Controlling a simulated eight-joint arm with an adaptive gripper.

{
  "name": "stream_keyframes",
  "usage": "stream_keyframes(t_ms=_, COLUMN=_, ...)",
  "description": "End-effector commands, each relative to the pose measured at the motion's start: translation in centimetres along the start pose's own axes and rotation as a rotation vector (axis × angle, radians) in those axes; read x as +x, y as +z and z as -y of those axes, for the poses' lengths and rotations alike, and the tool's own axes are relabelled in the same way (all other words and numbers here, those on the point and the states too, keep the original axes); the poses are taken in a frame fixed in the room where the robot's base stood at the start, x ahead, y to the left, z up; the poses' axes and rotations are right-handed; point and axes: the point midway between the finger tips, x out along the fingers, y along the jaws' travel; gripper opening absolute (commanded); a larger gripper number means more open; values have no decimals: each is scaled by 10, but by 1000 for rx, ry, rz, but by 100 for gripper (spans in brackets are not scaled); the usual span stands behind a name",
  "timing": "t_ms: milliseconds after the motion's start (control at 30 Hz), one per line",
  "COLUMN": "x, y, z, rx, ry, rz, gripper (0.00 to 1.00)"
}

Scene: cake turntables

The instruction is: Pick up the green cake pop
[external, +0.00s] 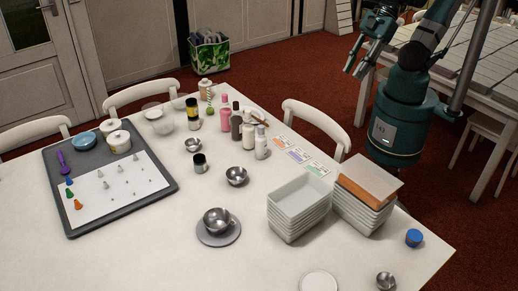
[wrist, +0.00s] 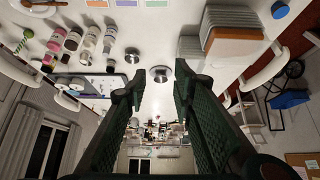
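The green cake pop (external: 210,111) sits near the back of the white table, with its striped stick pointing up, among bottles and jars. In the wrist view the green cake pop (wrist: 28,33) shows small at the upper left edge, with its striped stick below it. My gripper (external: 355,70) is at the upper right in the external view, beyond the table's right side and far from the cake pop. In the wrist view my gripper (wrist: 162,74) has its two fingers wide apart with nothing between them.
Several bottles, including a pink one (external: 225,117), stand right of the cake pop. Stacked white trays (external: 298,205) stand at the table's right. A metal bowl (external: 216,220) rests on a grey disc. A dark tray (external: 165,187) with coloured nozzles lies at left. A chair (external: 318,122) stands behind the table.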

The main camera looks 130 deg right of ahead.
Motion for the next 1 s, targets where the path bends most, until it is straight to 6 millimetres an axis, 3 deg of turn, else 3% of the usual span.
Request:
stream_keyframes(t_ms=467, x=1, y=-8, z=-5, rx=22, ry=7, rz=9, gripper=26)
stream_keyframes(t_ms=1000, x=17, y=-71, z=-54, rx=205, ry=67, rz=87, gripper=26)
